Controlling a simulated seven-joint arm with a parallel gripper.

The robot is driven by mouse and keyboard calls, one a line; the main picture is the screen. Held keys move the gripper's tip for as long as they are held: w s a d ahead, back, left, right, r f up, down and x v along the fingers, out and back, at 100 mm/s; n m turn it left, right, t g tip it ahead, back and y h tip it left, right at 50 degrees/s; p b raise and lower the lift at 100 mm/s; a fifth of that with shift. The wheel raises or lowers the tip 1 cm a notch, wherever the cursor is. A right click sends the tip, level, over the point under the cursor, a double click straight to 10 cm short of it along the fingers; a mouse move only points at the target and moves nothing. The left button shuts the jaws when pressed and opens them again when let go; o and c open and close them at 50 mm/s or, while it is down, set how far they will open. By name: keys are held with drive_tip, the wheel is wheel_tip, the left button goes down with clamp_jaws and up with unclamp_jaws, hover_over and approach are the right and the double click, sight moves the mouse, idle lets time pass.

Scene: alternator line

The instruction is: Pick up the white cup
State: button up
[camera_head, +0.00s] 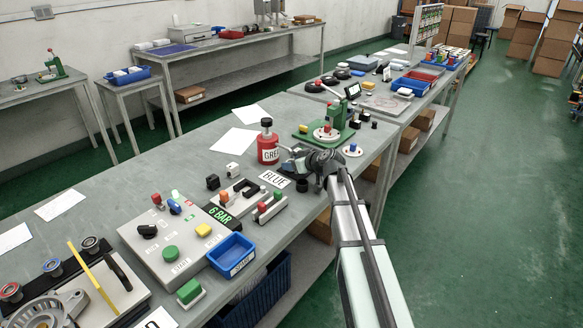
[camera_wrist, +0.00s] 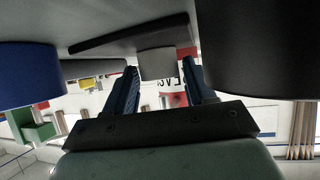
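I cannot make out a clear white cup in either view. In the wrist view a small pale grey-white block-like thing (camera_wrist: 157,63) shows just beyond my fingertips, under a dark bar; I cannot tell whether it is the cup. My gripper (camera_wrist: 162,72) has its two blue fingers apart, with no held thing visible between them. In the head view my gripper (camera_head: 298,164) is over the bench, beside the red container (camera_head: 268,150) labelled GREASE or similar; the arm hides part of the bench there. The red container also shows between the fingers in the wrist view (camera_wrist: 172,97).
A green press (camera_head: 338,120) stands beyond my gripper, and a white disc with a blue knob (camera_head: 353,150) to its right. The control panel (camera_head: 150,262), blue bin (camera_head: 231,252) and black-and-red fixture (camera_head: 268,207) lie nearer. White sheets (camera_head: 236,140) lie on clear bench at left.

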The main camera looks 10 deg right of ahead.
drive_tip(key=c, duration=0.7)
drive_tip(key=shift+c, duration=0.2)
